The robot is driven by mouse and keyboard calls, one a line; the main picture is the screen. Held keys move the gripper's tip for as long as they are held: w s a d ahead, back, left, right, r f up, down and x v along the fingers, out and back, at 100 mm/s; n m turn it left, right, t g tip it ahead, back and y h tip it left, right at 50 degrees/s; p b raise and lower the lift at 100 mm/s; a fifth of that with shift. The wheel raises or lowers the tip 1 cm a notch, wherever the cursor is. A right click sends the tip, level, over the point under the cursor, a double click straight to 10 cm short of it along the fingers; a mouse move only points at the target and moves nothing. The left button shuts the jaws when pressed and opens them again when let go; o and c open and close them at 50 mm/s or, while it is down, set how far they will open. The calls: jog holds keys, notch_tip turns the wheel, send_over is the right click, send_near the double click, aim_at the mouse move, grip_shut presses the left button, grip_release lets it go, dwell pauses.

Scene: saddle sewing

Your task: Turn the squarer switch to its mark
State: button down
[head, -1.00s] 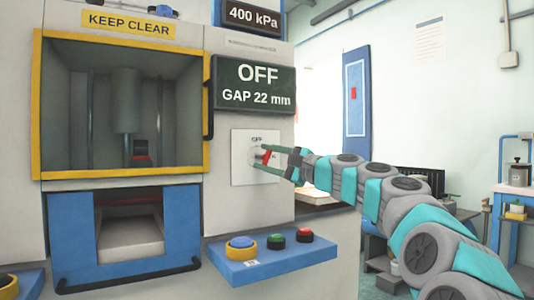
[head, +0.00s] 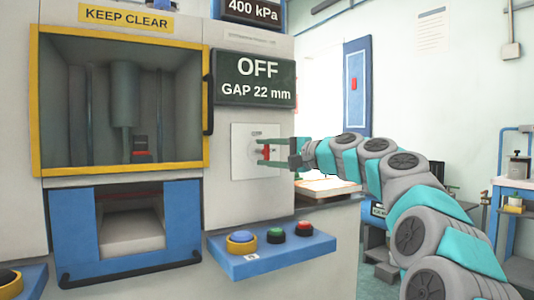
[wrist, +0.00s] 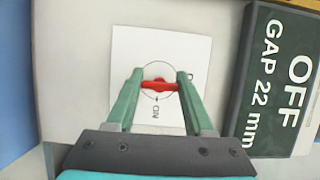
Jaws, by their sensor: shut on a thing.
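The squarer switch is a red handle (head: 266,152) on a white plate (head: 239,135) on the machine's front. In the wrist view the red handle (wrist: 158,86) lies crosswise between the two green fingers, inside a thin circle drawn on the plate. My gripper (head: 260,153) is shut on the handle, a finger at each end; it also shows in the wrist view (wrist: 160,75). An "ON" label (wrist: 156,111) with a small mark is visible on the plate. Another label beside the right finger is mostly hidden. The display (head: 254,79) reads "OFF, GAP 22 mm".
A blue shelf (head: 270,258) with blue, green and red buttons juts out below the switch. A yellow-framed guarded chamber (head: 122,100) with a dark handle is to the left. The display panel juts close above the plate. The doorway side lies open to the right.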

jog(key=shift+a+f, duration=0.1)
jog(key=shift+f, duration=0.05)
jog(key=shift+c, duration=1.4)
grip_release()
jog(key=v, duration=0.8)
